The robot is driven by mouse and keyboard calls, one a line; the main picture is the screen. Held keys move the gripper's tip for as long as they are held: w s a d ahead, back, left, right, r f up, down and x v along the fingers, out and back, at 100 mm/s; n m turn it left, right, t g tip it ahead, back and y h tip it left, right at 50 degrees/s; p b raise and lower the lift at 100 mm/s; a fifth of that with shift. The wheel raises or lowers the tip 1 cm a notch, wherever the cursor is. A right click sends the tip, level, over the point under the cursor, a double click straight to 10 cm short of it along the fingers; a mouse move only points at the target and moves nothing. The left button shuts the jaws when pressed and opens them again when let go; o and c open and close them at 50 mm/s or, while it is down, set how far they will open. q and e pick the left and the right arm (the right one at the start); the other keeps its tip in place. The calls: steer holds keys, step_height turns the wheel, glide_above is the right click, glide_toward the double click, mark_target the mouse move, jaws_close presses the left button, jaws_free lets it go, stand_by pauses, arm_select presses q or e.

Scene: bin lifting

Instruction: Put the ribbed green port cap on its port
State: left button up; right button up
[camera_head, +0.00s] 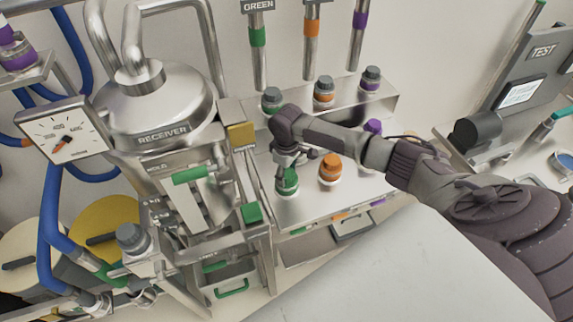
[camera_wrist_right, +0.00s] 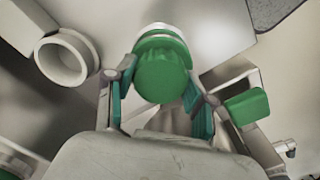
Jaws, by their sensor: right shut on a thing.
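The ribbed green cap (camera_wrist_right: 161,76) is between the fingers of my right gripper (camera_wrist_right: 163,98) in the right wrist view, its ridged side and round end towards the camera. A white ring with a green band (camera_wrist_right: 162,32) shows just behind it. In the head view my right gripper (camera_head: 287,163) points down at the front left of the metal block, and green (camera_head: 287,186) shows just under its fingers. The gripper hides most of the cap there. I cannot tell whether the cap is seated on a port or held just above it. My left gripper is not in view.
An orange cap (camera_head: 330,168) and a purple cap (camera_head: 373,127) stand to the right on the metal block (camera_head: 315,205). Dark-topped fittings, green (camera_head: 271,99), orange (camera_head: 324,90) and purple (camera_head: 370,78), stand behind. The receiver (camera_head: 160,115) stands close on the left.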

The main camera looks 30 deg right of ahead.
steer(key=shift+f, duration=0.1)
steer(key=o, duration=1.5)
steer(key=shift+c, duration=0.2)
steer(key=shift+r, duration=0.2)
step_height(320, 180, up, 12)
steer(key=shift+f, duration=0.2)
steer(key=shift+s+f, duration=0.1)
